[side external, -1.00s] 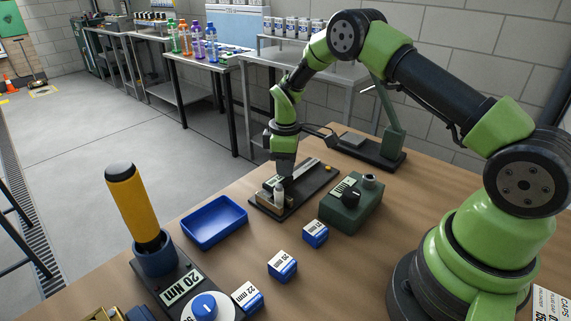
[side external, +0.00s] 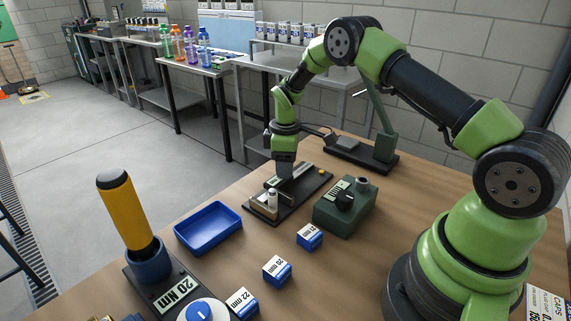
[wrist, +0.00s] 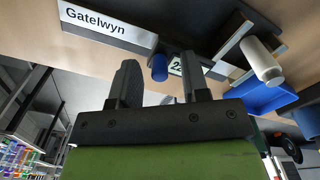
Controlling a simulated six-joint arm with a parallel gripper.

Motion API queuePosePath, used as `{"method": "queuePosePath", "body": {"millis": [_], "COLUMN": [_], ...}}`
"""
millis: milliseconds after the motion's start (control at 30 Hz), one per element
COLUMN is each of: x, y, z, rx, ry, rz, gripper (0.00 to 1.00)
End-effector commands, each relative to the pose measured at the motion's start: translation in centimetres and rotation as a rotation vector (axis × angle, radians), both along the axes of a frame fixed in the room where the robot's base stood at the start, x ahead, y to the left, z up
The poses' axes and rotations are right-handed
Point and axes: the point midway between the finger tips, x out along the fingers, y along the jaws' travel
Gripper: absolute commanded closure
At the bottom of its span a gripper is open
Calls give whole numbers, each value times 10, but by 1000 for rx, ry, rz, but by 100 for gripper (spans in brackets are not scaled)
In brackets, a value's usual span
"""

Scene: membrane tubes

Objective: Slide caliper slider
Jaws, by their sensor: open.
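The caliper (side external: 300,187) lies on a black base plate near the table's far edge in the side view. In the wrist view its silver beam (wrist: 108,32) is marked "Gatelwyn". The slider's small display (wrist: 176,67) and a blue knob (wrist: 158,68) show beside the beam. My gripper (wrist: 158,75) is open, with the knob seen between its two fingertips. I cannot tell whether either finger touches the slider. In the side view my gripper (side external: 284,172) points down over the caliper. A white cylinder (wrist: 262,58) stands by one end of the caliper, clear of the fingers.
A blue tray (side external: 208,229) lies to the left. Several blue-and-white size blocks (side external: 277,271) stand in front. A yellow-handled tool (side external: 126,213) stands upright at front left.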

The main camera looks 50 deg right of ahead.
Motion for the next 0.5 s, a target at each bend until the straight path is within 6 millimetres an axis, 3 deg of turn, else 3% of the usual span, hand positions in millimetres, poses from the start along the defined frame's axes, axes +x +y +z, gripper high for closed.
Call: {"method": "queuePosePath", "body": {"millis": [500], "x": [1], "y": [0], "z": [85], "rx": [-1], "ry": [-3], "rz": [1], "gripper": [58]}}
